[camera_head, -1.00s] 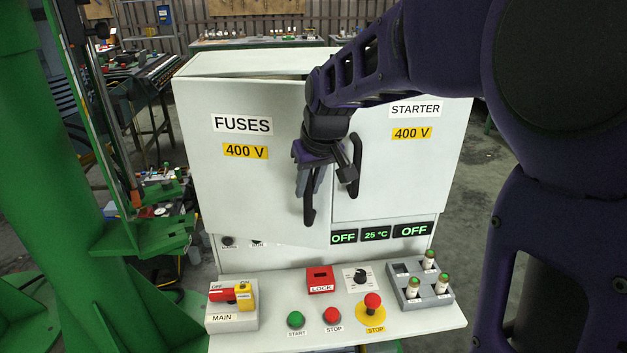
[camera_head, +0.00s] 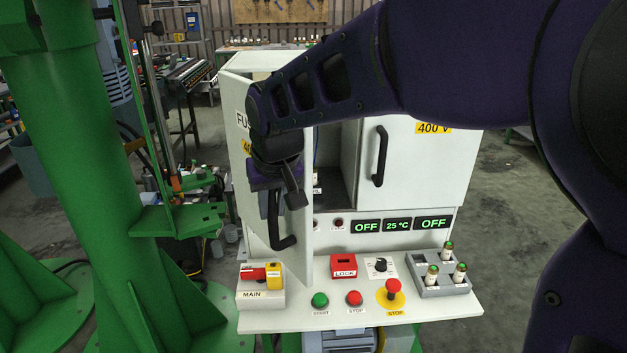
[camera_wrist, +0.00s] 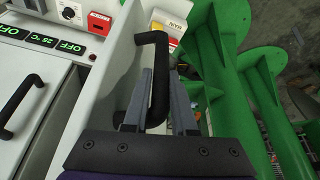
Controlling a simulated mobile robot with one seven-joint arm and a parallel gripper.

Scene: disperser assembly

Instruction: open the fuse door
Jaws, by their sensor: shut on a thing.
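The white fuse door (camera_head: 307,230), its label partly hidden by my arm, stands swung wide open toward the left of the cabinet in the head view. Its black handle (camera_head: 287,243) sits near the free edge. My gripper (camera_head: 273,212) is shut on this handle. In the wrist view the fingers of my gripper (camera_wrist: 158,105) are on either side of the black handle (camera_wrist: 160,70). The starter door (camera_head: 435,165) with its own black handle (camera_head: 380,157) is closed. The cabinet's fuse compartment is partly visible behind my arm.
The control shelf below holds the main switch (camera_head: 261,283), a red lock block (camera_head: 344,265), buttons (camera_head: 320,300) and a grey fuse holder (camera_head: 440,277). A green column (camera_head: 75,110) with a bracket (camera_head: 180,220) stands close to the left of the open door.

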